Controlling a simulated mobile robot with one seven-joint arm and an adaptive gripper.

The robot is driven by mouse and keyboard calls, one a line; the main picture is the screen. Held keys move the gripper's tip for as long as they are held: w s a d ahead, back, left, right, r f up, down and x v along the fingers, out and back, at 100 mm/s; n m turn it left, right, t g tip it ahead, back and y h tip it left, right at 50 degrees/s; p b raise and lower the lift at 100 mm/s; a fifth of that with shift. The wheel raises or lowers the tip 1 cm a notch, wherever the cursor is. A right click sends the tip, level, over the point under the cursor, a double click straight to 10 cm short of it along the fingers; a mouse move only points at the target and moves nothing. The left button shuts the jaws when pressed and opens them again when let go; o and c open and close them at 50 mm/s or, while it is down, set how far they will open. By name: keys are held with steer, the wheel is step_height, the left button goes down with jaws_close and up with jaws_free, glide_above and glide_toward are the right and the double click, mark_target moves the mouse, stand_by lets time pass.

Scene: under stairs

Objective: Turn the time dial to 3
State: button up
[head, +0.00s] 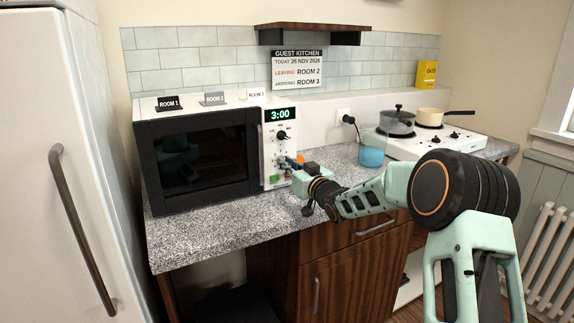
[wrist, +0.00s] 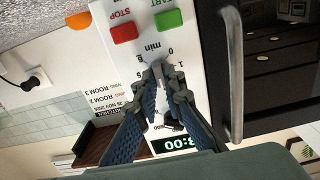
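The microwave (head: 205,160) stands on the speckled counter, and its green display (head: 280,114) reads 3:00. The display also shows upside down in the wrist view (wrist: 178,145). The time dial, the lower knob on the white panel, is mostly hidden behind my fingertips; its "min" label and some numbers show around them. My gripper (wrist: 160,74) has its fingertips close together at the dial's middle, closed around the knob. In the head view my gripper (head: 291,161) reaches the panel from the right. The dial's pointer cannot be read.
A black upper knob (head: 282,135) sits above the time dial. Below it are the green START button (wrist: 168,20) and red STOP button (wrist: 124,32). The door handle (wrist: 232,75) runs beside my fingers. A blue container (head: 371,156) and hob (head: 425,143) stand to the right.

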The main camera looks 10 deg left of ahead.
steer(key=o, duration=0.3)
steer(key=shift+r, duration=0.2)
steer(key=shift+o, duration=0.2)
steer(key=shift+a, duration=0.1)
steer(key=shift+f, duration=0.15)
steer(key=v, duration=1.2)
steer(key=shift+w+d, duration=0.1)
steer(key=shift+d, duration=0.1)
